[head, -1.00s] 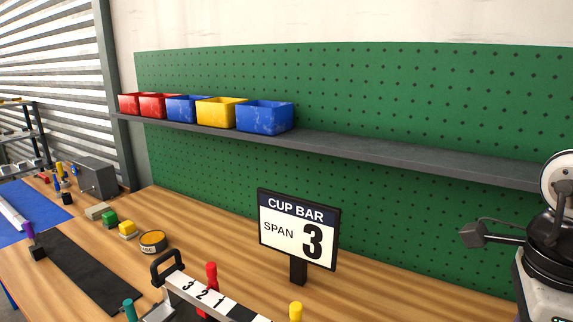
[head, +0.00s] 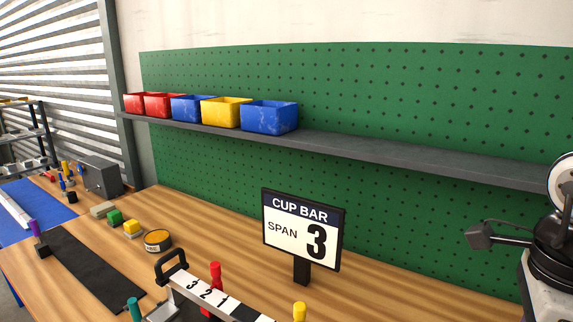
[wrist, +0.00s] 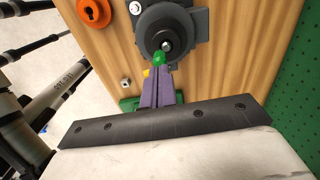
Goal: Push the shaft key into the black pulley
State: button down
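In the wrist view, the black pulley (wrist: 150,32) is a dark round body at the top middle, with a small metal shaft end at its centre. My gripper (wrist: 159,70) has two purple fingers close together, pointing up at the pulley. A small green rounded piece, which looks like the shaft key (wrist: 158,57), sticks out from between the fingertips. It overlaps the lower part of the pulley's face, just below the shaft end. I cannot tell whether it touches the pulley or sits in a slot. The rest of it is hidden by the fingers. My gripper is not visible in the head view.
An orange disc with a keyhole-shaped opening (wrist: 93,11) lies left of the pulley. A green part (wrist: 129,104) shows behind the fingers. In the head view, a sign reading CUP BAR SPAN 3 (head: 302,230) and a numbered bar (head: 214,297) stand on the bench.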

jog(key=shift+f+b, duration=0.7)
jog(key=shift+f, duration=0.1)
dwell(0.6)
jog(key=shift+r, duration=0.1)
dwell(0.3)
jog(key=shift+r+p, duration=2)
jog(key=shift+r, duration=0.95)
